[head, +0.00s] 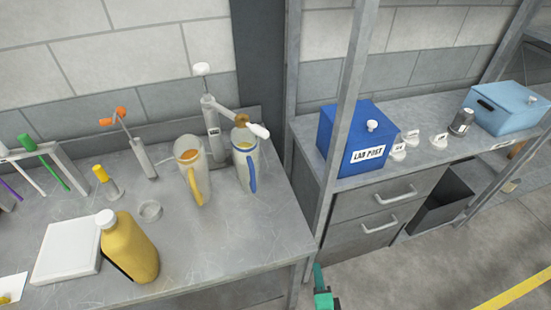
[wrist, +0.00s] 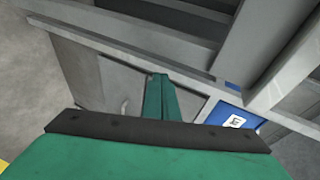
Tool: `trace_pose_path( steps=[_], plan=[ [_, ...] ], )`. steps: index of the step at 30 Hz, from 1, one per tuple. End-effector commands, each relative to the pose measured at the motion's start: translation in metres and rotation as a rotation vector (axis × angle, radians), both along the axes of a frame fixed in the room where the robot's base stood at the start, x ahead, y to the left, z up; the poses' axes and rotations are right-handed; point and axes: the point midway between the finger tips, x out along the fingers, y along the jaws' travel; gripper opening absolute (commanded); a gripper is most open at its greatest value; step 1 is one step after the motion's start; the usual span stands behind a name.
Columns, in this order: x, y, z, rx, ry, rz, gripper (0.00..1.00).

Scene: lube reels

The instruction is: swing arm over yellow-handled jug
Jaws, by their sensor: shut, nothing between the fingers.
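The yellow-handled jug (head: 191,172) stands upright on the bench, with orange contents near its top. The blue-handled jug (head: 245,168) stands just to its right. Behind them a grey post with a white knob (head: 201,69) carries a swing arm (head: 226,111). The swing arm points right and forward, its brownish outlet and white tip (head: 259,130) over the blue-handled jug, not the yellow-handled one. My green gripper (head: 323,297) shows at the bottom edge of the head view, low in front of the bench. In the wrist view its fingers (wrist: 160,80) are together and empty.
A yellow bottle (head: 130,248), a white pad (head: 68,250) and a small glass dish (head: 150,210) are at the front left. An orange-handled device (head: 140,158) stands behind. A grey shelf upright (head: 345,120) and a blue LAB POST box (head: 352,138) are to the right.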

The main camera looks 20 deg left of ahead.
Motion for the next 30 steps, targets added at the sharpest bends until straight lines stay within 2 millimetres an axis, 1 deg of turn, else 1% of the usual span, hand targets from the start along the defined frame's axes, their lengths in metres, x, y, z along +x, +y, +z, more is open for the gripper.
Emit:
trace_pose_path(
  steps=[1, 3, 5, 6, 8, 9, 11, 12, 14, 15, 17, 18, 19, 21, 24, 27, 30],
  plan=[
    [0.022, 0.000, 0.013, 0.072, -0.012, 0.018, 0.00],
    [0.045, 0.003, 0.030, 0.176, -0.017, 0.051, 0.00],
    [0.064, 0.006, 0.048, 0.260, -0.024, 0.087, 0.00],
    [0.076, 0.008, 0.062, 0.315, -0.030, 0.115, 0.00],
    [0.093, 0.012, 0.084, 0.390, -0.037, 0.163, 0.00],
    [0.103, 0.014, 0.100, 0.437, -0.044, 0.197, 0.00],
    [0.116, 0.018, 0.125, 0.501, -0.051, 0.255, 0.00],
    [0.124, 0.021, 0.142, 0.539, -0.056, 0.296, 0.00],
    [0.135, 0.027, 0.169, 0.588, -0.060, 0.363, 0.00],
    [0.141, 0.031, 0.187, 0.616, -0.061, 0.409, 0.00],
    [0.148, 0.038, 0.215, 0.650, -0.061, 0.485, 0.00],
    [0.151, 0.043, 0.233, 0.666, -0.058, 0.536, 0.00],
    [0.154, 0.047, 0.247, 0.675, -0.055, 0.575, 0.00],
    [0.157, 0.058, 0.277, 0.687, -0.043, 0.667, 0.00],
    [0.157, 0.072, 0.315, 0.684, -0.020, 0.787, 0.00],
    [0.155, 0.085, 0.344, 0.667, 0.008, 0.882, 0.00],
    [0.152, 0.092, 0.363, 0.647, 0.031, 0.948, 0.00]
  ],
)
